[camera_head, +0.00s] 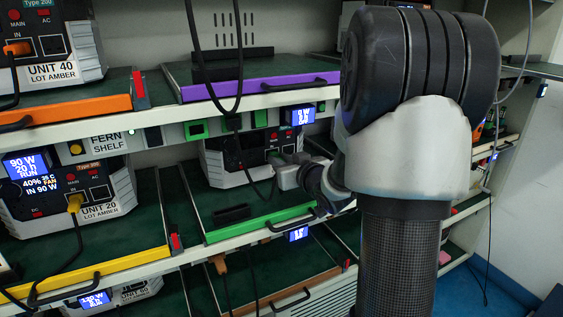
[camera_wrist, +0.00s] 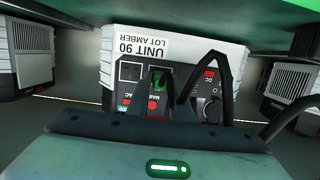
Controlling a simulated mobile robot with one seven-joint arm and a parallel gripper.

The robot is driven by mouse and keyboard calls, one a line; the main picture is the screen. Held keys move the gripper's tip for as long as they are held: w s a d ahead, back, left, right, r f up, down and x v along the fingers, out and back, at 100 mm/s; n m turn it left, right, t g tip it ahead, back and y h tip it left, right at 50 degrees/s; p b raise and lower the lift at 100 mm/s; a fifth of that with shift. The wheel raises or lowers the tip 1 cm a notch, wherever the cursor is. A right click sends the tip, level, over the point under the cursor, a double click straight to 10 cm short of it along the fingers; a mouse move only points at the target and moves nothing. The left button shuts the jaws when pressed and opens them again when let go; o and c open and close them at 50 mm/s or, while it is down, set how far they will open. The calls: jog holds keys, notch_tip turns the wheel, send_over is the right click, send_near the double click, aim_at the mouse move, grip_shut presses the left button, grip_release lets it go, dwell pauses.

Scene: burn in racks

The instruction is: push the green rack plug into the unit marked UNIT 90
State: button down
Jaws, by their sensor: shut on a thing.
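The unit marked UNIT 90 (camera_wrist: 150,48) appears upside down in the wrist view, its panel facing my gripper. In the head view the same unit (camera_head: 212,167) stands on the green-edged tray of the middle shelf. My gripper (camera_wrist: 160,97) is shut on the green rack plug (camera_wrist: 159,80), right at the unit's panel. In the head view my gripper (camera_head: 277,161) reaches in from the right to the panel. The plug lies over the socket area beside an empty-looking square outlet (camera_wrist: 130,72). Whether it touches or enters the socket is hidden by the fingers.
A black cable (camera_wrist: 204,62) loops beside the plug. UNIT 20 (camera_head: 106,212) stands left on the yellow-edged tray, with a yellow plug (camera_head: 75,203) in it. The purple-edged tray (camera_head: 250,88) hangs above. The green tray's floor has bare room in front.

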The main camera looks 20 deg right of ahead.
jog(key=shift+w+r, duration=0.1)
jog(key=shift+w, duration=0.4)
jog(key=c, duration=1.5)
grip_release()
jog(key=shift+w, duration=0.1)
jog(key=shift+s+d+r, duration=0.1)
jog(key=shift+s+r, duration=0.45)
jog(key=shift+s, duration=2.3)
jog(key=shift+s+d+r, duration=0.1)
jog(key=shift+s+r, duration=0.45)
jog(key=shift+s, duration=2.3)
jog(key=shift+s+d+r, duration=0.1)
jog(key=shift+s+r, duration=0.45)
jog(key=shift+s, duration=2.3)
